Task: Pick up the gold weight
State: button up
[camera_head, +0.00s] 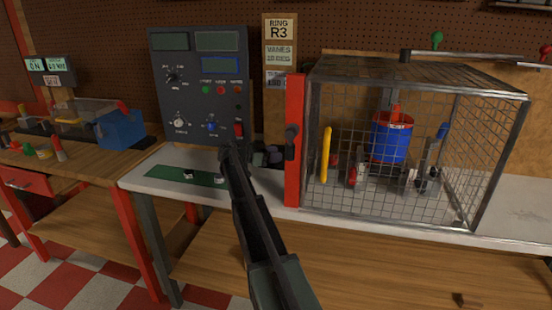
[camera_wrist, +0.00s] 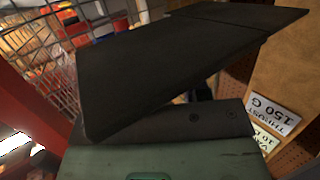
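I cannot make out a gold weight for certain in either view. A green mat (camera_head: 165,173) lies on the grey bench top in the head view, with two small pale-and-dark pieces (camera_head: 188,175) (camera_head: 218,180) on it. My gripper (camera_head: 232,150) is in front of the control panel's lower right corner, by the mat's right end. In the wrist view, its dark plates (camera_wrist: 180,65) fill the middle and hide most of what is beyond. I cannot see whether its fingers are apart or hold anything.
A wire-mesh cage (camera_head: 470,150) with a red post (camera_head: 294,140) stands right of my arm. A blue rotor duct (camera_head: 391,140) is inside. The control panel (camera_head: 200,85) stands behind the mat. Dark round objects (camera_head: 268,157) sit between panel and cage.

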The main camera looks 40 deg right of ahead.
jog(key=c, duration=0.3)
jog(key=shift+r, duration=0.1)
notch_tip(320, 180, up, 20)
jog(key=p, duration=2)
